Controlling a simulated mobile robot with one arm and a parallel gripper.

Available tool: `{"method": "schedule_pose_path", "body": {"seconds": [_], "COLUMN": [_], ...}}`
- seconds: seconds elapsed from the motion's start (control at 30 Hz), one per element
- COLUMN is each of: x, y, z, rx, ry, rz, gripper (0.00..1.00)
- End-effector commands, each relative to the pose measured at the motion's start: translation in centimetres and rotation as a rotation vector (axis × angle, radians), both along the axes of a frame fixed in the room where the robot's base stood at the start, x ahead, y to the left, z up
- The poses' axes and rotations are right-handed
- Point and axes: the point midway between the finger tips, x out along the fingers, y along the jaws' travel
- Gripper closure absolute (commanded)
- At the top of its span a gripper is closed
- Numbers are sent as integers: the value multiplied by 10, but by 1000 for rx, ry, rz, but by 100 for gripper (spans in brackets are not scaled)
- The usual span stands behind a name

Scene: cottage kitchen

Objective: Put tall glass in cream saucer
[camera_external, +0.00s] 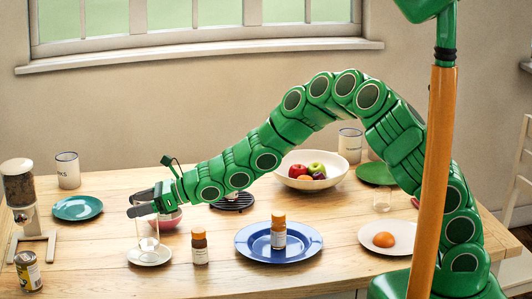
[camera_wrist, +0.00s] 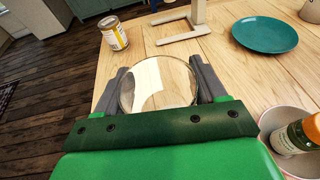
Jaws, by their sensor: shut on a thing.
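The tall clear glass (camera_external: 147,234) is upright between the fingers of my gripper (camera_external: 143,202), at the table's left part. My gripper is shut on its upper part. The cream saucer (camera_external: 163,257) lies directly under the glass; the glass base overlaps its middle, and I cannot tell whether it touches or hovers slightly. In the wrist view the round glass (camera_wrist: 158,84) fills the space between the two dark fingers of my gripper (camera_wrist: 161,88). The saucer is not distinct there, being behind the glass and gripper.
A small brown bottle (camera_external: 200,247) stands just right of the saucer. A pink bowl (camera_external: 171,220) is close behind. A teal plate (camera_external: 77,208), a grinder (camera_external: 20,190) and a can (camera_external: 28,271) are left. A blue plate (camera_external: 250,252) bears another bottle (camera_external: 278,230).

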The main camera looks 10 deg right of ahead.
Motion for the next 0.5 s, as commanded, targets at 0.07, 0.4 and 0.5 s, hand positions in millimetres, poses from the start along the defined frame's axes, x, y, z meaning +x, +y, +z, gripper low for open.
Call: {"method": "schedule_pose_path", "body": {"seconds": [0.07,0.4,0.5], "x": [1,3,2], "y": [1,5,5], "z": [-1,-24,-32], "rx": [1,2,2], "ry": [0,1,0], "rz": [0,1,1], "gripper": [92,92,92]}}
